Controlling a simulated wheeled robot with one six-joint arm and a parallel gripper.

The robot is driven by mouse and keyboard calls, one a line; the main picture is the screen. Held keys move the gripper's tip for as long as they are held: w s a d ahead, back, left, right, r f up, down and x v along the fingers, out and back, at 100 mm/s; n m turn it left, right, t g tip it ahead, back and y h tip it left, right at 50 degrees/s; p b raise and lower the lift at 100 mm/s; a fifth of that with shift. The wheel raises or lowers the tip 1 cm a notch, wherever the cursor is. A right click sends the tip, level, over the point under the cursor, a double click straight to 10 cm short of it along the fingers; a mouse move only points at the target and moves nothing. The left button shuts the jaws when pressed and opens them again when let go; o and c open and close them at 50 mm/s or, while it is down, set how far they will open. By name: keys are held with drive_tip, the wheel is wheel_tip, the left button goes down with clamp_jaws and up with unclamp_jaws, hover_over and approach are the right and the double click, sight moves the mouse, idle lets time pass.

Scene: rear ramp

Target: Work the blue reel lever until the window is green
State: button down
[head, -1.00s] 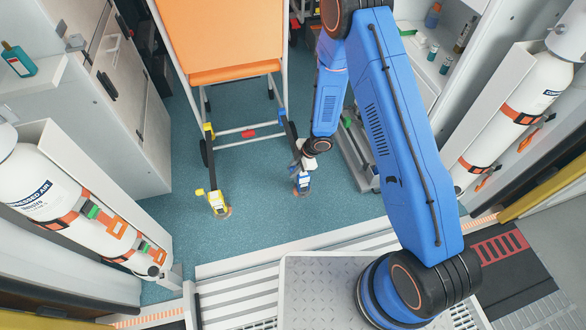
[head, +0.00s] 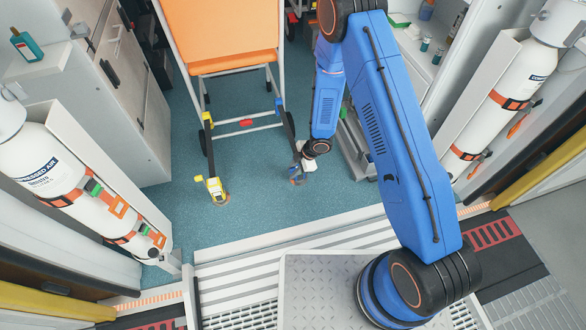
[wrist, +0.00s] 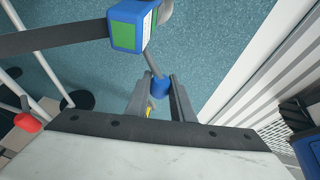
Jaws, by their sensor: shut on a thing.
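The blue reel housing (wrist: 128,30) is at the top of the wrist view, with green faces and a white label strip. I cannot tell for certain which face is the window. A grey lever rod (wrist: 151,60) runs down from it to a blue knob (wrist: 160,86). My gripper (wrist: 160,92) is shut on this blue knob, one dark finger on each side. In the head view my gripper (head: 302,164) is low beside the right leg of the orange chair (head: 235,35), and it hides most of the reel.
A dark strap (wrist: 55,38) leads to the blue reel. White cylinders stand at left (head: 75,195) and right (head: 495,100). A threshold (head: 290,240) crosses the floor in front.

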drive_tip(key=shift+s+d+f, duration=0.1)
drive_tip(key=shift+s+f, duration=0.05)
drive_tip(key=c, duration=1.5)
unclamp_jaws()
drive_tip(key=shift+c, duration=0.2)
drive_tip(key=v, duration=1.7)
drive_tip(key=shift+r, duration=0.3)
drive_tip(key=shift+d, duration=0.1)
drive_tip(key=shift+c, duration=0.5)
